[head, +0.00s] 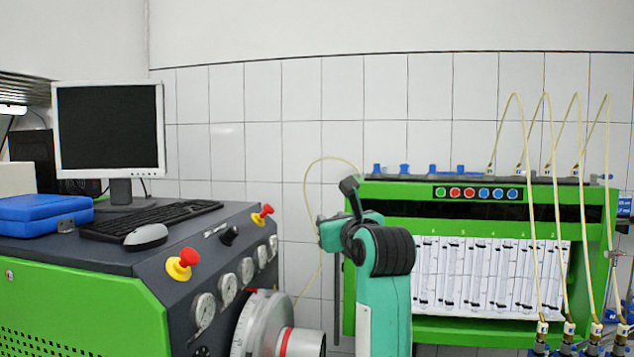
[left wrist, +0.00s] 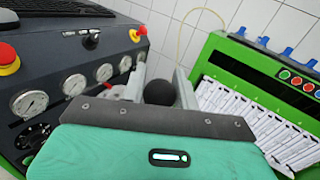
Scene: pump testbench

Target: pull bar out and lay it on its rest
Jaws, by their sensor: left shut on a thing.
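My left gripper (head: 332,232) is in the middle of the head view, in front of the left end of the green test rack. A short black bar end (head: 349,187) sticks up tilted beside it. In the left wrist view, my left gripper (left wrist: 160,88) has its two grey fingers on either side of a dark round end of the bar (left wrist: 159,93), shut on it. I cannot make out the bar's rest. My right gripper is not in view.
The green console (head: 75,300) with gauges and red knobs stands at left, with a large grey disc (head: 258,325) on its side. The green rack (head: 480,190) with tubes stands at right. A thin hose (head: 318,165) loops behind my gripper. A gap separates console and rack.

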